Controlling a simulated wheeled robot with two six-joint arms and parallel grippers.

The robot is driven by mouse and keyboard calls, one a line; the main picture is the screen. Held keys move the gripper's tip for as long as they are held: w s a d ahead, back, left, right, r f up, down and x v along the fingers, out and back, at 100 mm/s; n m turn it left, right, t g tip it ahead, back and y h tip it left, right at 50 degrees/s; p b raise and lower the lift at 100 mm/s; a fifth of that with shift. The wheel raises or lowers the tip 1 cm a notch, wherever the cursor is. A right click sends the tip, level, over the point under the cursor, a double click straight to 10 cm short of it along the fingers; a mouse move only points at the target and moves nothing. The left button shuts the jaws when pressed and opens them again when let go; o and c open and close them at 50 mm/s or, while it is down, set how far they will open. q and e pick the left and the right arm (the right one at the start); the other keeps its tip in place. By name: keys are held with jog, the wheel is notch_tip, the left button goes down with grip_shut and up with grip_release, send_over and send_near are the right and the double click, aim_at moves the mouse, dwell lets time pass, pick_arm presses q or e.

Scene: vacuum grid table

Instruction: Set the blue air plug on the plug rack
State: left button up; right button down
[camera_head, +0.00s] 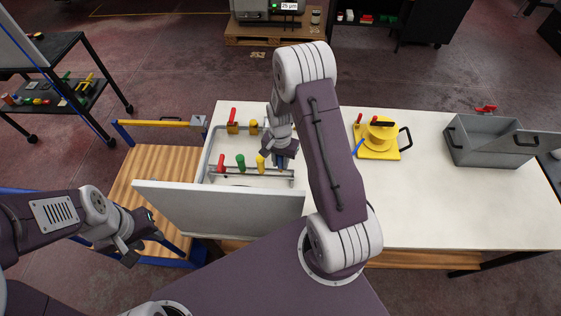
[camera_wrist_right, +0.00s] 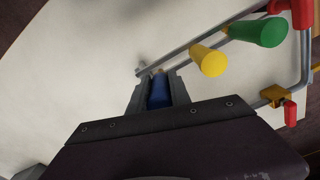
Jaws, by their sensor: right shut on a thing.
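The blue air plug (camera_wrist_right: 160,93) is between the fingers of my right gripper (camera_wrist_right: 158,82), seen in the right wrist view. The gripper is shut on it, beside the free end of the rack's rail. I cannot tell whether the plug touches the rail. The plug rack (camera_head: 281,176) stands on the white table, with red (camera_head: 221,162), green (camera_head: 240,162) and yellow (camera_head: 260,163) plugs in a row. In the head view my right gripper (camera_head: 280,158) is over the rack's right end, and the blue plug is hidden. My left gripper (camera_head: 142,242) is open and empty, left of the table.
A light panel (camera_head: 218,209) stands in front of the rack. Behind are yellow fittings with a red handle (camera_head: 232,120). A yellow fixture (camera_head: 378,138) and a grey open bin (camera_head: 485,140) stand to the right. The table's front right is clear.

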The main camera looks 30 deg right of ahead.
aim_at(281, 167)
jog(key=shift+f+b, duration=1.25)
jog(key=shift+f, duration=0.55)
jog(key=c, duration=1.1)
grip_release()
jog(key=shift+r, duration=0.35)
notch_tip(281, 167, up, 8)
jog(key=shift+r+b, duration=0.25)
jog(key=shift+b, duration=0.55)
